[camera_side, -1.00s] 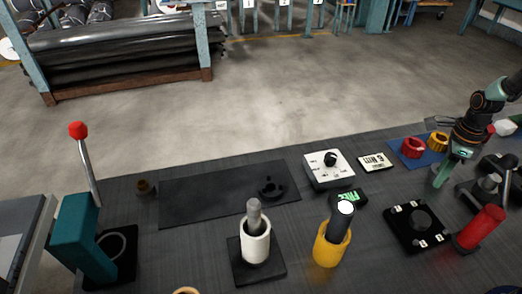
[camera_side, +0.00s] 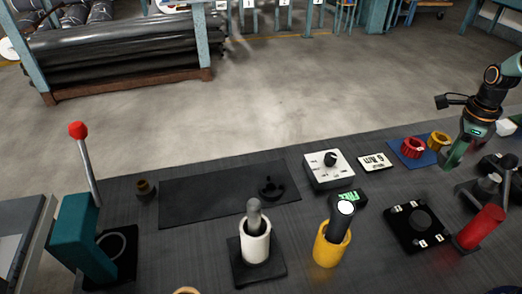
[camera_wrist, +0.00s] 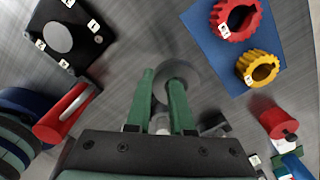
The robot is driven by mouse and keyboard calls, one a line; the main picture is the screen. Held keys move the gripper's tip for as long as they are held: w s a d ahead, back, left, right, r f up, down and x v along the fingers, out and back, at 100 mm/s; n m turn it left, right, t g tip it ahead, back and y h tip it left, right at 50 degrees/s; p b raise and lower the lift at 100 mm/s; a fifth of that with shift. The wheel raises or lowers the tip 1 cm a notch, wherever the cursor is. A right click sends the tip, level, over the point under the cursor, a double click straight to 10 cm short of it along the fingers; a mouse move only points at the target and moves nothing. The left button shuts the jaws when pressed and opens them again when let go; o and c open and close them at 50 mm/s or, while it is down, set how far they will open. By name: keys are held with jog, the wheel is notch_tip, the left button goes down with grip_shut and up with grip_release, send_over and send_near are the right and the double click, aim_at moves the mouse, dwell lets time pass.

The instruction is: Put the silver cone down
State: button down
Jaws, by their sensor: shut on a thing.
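My gripper (camera_wrist: 167,90) is shut on the silver cone (camera_wrist: 180,71), a smooth round grey shape between and beyond the green fingertips in the wrist view. The fingers cover part of it. In the side view my gripper (camera_side: 449,163) is at the right, near the blue mat, with its fingers slanting down to the left. The cone cannot be made out there. Whether the cone touches the table is not clear.
A blue mat (camera_wrist: 218,62) holds a red ring gear (camera_wrist: 235,18) and a yellow one (camera_wrist: 258,68). Bare grey table lies around the cone in the wrist view.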

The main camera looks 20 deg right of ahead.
notch_tip(320, 180, up, 14)
jog(key=f, duration=0.1)
jog(key=w+a+r+n, duration=0.2)
jog(key=w+a+n, duration=0.4)
jog(key=a, duration=0.5)
jog(key=w+a+r+n, duration=0.2)
jog(key=w+a+n, duration=0.2)
jog(key=w+a, duration=0.5)
jog(key=s+a+f+n, duration=0.1)
jog(key=s+a+n, duration=0.15)
jog(key=a, duration=0.65)
jog(key=s+a+f+n, duration=0.1)
jog(key=s+a+n, duration=0.15)
jog(key=a, duration=0.65)
jog(key=s+a+f+n, duration=0.15)
jog(key=a+n, duration=0.25)
jog(key=a, duration=0.5)
jog(key=f, duration=1.8)
jog(key=shift+s+a+f, duration=0.2)
jog(key=shift+f, duration=0.1)
